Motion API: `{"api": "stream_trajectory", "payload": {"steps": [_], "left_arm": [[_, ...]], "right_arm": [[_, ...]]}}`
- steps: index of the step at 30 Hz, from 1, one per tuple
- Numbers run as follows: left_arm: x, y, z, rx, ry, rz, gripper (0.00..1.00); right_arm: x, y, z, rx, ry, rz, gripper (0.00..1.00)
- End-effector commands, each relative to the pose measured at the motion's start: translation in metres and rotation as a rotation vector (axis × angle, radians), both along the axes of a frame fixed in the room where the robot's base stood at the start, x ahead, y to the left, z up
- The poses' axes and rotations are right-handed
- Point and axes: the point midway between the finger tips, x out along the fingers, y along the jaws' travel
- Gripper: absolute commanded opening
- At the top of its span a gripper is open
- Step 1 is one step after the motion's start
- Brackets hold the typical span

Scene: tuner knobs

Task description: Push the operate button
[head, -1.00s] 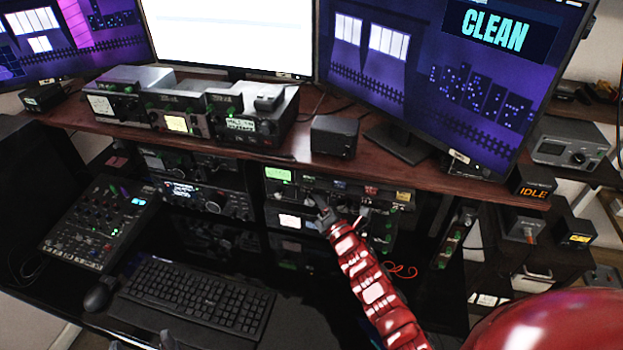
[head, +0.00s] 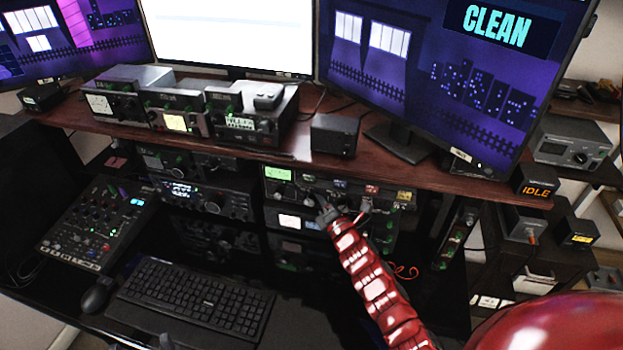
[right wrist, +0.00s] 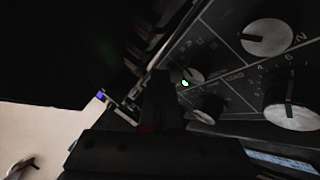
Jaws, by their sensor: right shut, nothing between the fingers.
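My right gripper (head: 322,206) is shut and empty at the front of the upper right tuner unit (head: 333,183), near its knobs. Whether it touches the panel I cannot tell. In the right wrist view the dark gripper (right wrist: 160,100) points at a panel with several pale knobs (right wrist: 292,105) and a small lit green light (right wrist: 185,83). No label reads as operate; I cannot tell which control is that button. Grey tips at the bottom edge may be my left gripper (head: 142,342).
A second unit (head: 297,221) sits right below. The wooden shelf (head: 380,170) overhangs both. A black box reading IDLE (head: 535,190) stands at the right. The keyboard (head: 195,298) and mixer (head: 95,225) lie at the left. The right monitor (head: 450,80) reads CLEAN.

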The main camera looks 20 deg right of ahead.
Motion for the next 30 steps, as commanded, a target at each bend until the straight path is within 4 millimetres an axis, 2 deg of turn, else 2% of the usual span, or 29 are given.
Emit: {"api": "stream_trajectory", "payload": {"steps": [8,20,30], "left_arm": [[0.000,0.000,-0.011,0.000,0.000,0.000,0.74],[0.000,0.000,-0.013,0.000,0.000,0.000,0.74],[0.000,0.000,-0.029,0.000,0.000,0.000,0.74]], "right_arm": [[-0.008,0.006,-0.001,0.001,-0.002,0.002,0.00],[-0.012,0.008,-0.001,0.000,0.000,0.000,0.00],[-0.041,0.028,-0.002,-0.001,-0.002,0.002,0.00]]}}
